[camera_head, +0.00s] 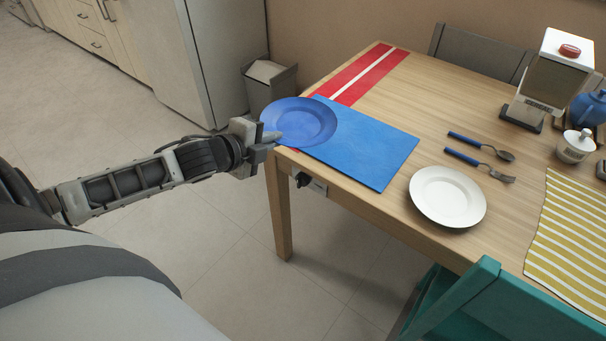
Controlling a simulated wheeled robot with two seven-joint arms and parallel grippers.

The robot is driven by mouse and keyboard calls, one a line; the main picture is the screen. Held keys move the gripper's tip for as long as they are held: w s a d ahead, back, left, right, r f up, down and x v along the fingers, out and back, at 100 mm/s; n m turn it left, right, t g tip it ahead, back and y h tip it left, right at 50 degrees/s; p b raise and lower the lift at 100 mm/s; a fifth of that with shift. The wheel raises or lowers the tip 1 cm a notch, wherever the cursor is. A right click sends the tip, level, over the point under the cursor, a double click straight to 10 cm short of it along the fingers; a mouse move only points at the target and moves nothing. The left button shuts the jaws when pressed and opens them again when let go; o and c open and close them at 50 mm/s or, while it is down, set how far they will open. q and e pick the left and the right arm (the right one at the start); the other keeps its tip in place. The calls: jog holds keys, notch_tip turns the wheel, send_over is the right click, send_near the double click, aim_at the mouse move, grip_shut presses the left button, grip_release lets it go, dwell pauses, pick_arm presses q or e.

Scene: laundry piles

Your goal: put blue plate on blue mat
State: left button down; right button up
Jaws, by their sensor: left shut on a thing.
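A blue plate (304,121) is held by its left rim in my left gripper (268,137), which is shut on it. The plate overlaps the upper left part of the blue mat (372,150) in the picture. It looks roughly level; I cannot tell whether it touches the mat. The mat lies at the left end of the wooden table (440,90), and its upper left corner is hidden behind the plate. My right gripper is not in view.
A white plate (447,196) sits right of the mat, with a spoon (481,146) and fork (479,164) behind it. A red striped cloth (347,84) lies beyond the mat. A striped yellow mat (572,240), white appliance (549,80) and teal chair (480,305) are at right.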

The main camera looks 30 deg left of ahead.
pick_arm(q)
jog(key=w+d+f, duration=0.2)
jog(key=d+f, duration=0.4)
jog(key=f, duration=0.3)
jog(key=shift+f+b, duration=0.25)
jog(key=shift+b, duration=0.15)
jog(key=c, duration=1.6)
grip_release()
jog(key=shift+f, duration=0.1)
jog(key=p+v, duration=0.1)
jog(key=v, duration=1)
jog(key=s+d+f+n+g, duration=0.1)
jog(key=s+d+f+n, duration=0.1)
jog(key=d+n, duration=0.3)
jog(key=s+d+f+n+g+h, duration=0.1)
jog(key=s+d+f+n, duration=0.2)
jog(key=d+n, duration=0.2)
jog(key=s+d+f+n+g, duration=0.1)
jog(key=s+d+f+n, duration=0.1)
jog(key=d+n, duration=0.3)
jog(key=shift+s+d+f+n+h, duration=0.3)
jog(key=shift+s+d, duration=0.3)
jog(key=shift+s, duration=0.15)
